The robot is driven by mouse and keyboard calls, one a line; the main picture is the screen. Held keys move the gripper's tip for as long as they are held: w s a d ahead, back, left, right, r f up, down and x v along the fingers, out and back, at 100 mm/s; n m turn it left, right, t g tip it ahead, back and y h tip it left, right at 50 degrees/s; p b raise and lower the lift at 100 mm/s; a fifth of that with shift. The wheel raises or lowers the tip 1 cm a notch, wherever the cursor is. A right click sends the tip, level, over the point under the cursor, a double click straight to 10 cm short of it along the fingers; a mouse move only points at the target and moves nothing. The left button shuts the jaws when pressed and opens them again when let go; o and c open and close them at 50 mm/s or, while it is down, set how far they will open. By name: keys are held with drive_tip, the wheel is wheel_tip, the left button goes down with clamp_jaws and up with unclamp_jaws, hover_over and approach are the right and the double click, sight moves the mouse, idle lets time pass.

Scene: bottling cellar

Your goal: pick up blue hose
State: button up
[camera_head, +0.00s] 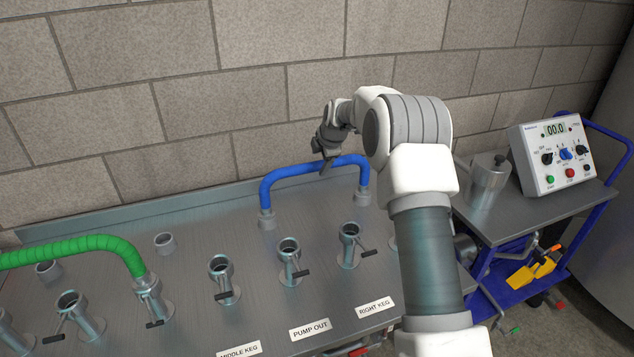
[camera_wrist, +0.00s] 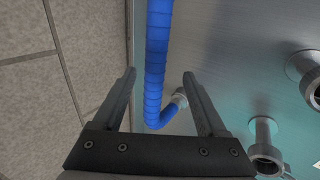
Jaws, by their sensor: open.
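The blue hose (camera_head: 300,170) is an upside-down U at the back of the metal bench, its metal ends on two short fittings near the wall. In the wrist view the blue hose (camera_wrist: 158,60) runs from the top down between my fingers and bends right to a metal end fitting (camera_wrist: 179,97). My gripper (camera_head: 326,160) is at the hose's top span, right of its middle, pointing down. In the wrist view my gripper (camera_wrist: 162,85) is open, with a finger on each side of the hose and gaps showing. Whether either finger touches it I cannot tell.
A green hose (camera_head: 75,245) arches at the left of the bench (camera_head: 190,290). Several upright valve ports (camera_head: 289,250) with black handles stand in front of the blue hose. The block wall (camera_head: 230,110) is close behind. A cart at right carries a control box (camera_head: 553,158) and a metal canister (camera_head: 489,182).

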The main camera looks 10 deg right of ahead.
sight(317, 166)
drive_tip(key=x, duration=0.4)
drive_tip(key=shift+w+f, duration=0.1)
drive_tip(key=shift+f, duration=0.05)
drive_tip(key=shift+w+p+x, duration=0.15)
drive_tip(key=shift+p+x, duration=0.1)
drive_tip(key=shift+x, duration=1)
drive_tip(key=shift+w+p+x, duration=0.15)
drive_tip(key=shift+p+x, duration=0.1)
drive_tip(key=shift+x, duration=1.05)
drive_tip(key=shift+r, duration=0.25)
clamp_jaws()
drive_tip(key=shift+w+r, duration=0.1)
drive_tip(key=shift+r, duration=0.05)
